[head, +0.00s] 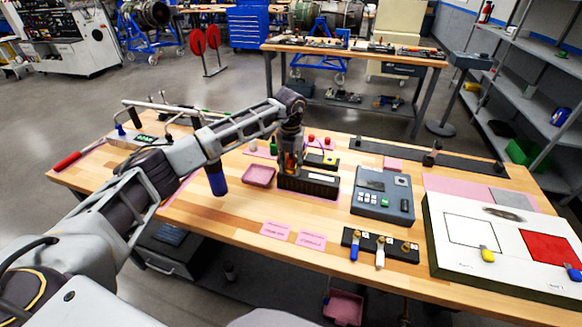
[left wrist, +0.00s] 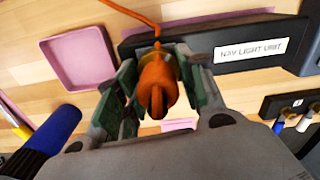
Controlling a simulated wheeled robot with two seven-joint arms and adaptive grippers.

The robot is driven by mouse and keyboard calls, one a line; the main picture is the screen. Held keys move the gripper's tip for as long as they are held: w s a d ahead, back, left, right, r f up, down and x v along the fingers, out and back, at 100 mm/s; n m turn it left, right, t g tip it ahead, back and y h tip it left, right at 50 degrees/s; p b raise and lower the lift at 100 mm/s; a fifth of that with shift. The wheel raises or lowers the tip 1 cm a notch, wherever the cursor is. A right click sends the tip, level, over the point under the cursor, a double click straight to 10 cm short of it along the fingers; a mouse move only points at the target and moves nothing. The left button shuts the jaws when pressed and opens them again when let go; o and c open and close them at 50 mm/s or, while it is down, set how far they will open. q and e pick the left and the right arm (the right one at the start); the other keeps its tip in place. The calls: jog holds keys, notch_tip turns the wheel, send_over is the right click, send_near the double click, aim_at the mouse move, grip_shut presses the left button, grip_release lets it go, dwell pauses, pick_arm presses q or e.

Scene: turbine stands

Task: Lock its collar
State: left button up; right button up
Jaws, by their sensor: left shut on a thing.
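The black nav light unit (head: 320,187) sits on the wooden bench; its white label (left wrist: 249,50) shows in the left wrist view. An orange connector (left wrist: 157,88) with an orange cable (left wrist: 137,14) is at the unit's edge beside the label. A brass-toned collar (left wrist: 172,62) seems to ring it, partly hidden. My left gripper (head: 290,168) points down over the unit, and in the left wrist view its fingers (left wrist: 160,95) are on both sides of the connector, shut on it. How far the collar is turned cannot be told. My right gripper is not in view.
An empty pink tray (head: 259,176) lies left of the unit. A grey keypad device (head: 383,194) stands to its right. A black block with several hanging tags (head: 381,245) and a white board (head: 505,243) are at the front right. Pink labels (head: 293,235) lie in front.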

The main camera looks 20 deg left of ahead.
pick_arm(q)
jog(key=m, duration=0.2)
jog(key=shift+a+m+b, duration=0.1)
jog(key=shift+m+b, duration=0.2)
jog(key=shift+b, duration=0.1)
jog(key=m, duration=0.3)
jog(key=shift+b, duration=0.4)
jog(key=m+b, duration=0.1)
jog(key=m, duration=0.3)
jog(key=shift+a, duration=0.1)
jog(key=shift+w+m, duration=0.1)
jog(key=shift+m, duration=0.2)
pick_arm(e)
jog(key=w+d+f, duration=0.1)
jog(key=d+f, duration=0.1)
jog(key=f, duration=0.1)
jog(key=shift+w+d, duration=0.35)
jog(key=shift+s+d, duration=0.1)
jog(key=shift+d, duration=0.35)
pick_arm(q)
jog(key=o, duration=1)
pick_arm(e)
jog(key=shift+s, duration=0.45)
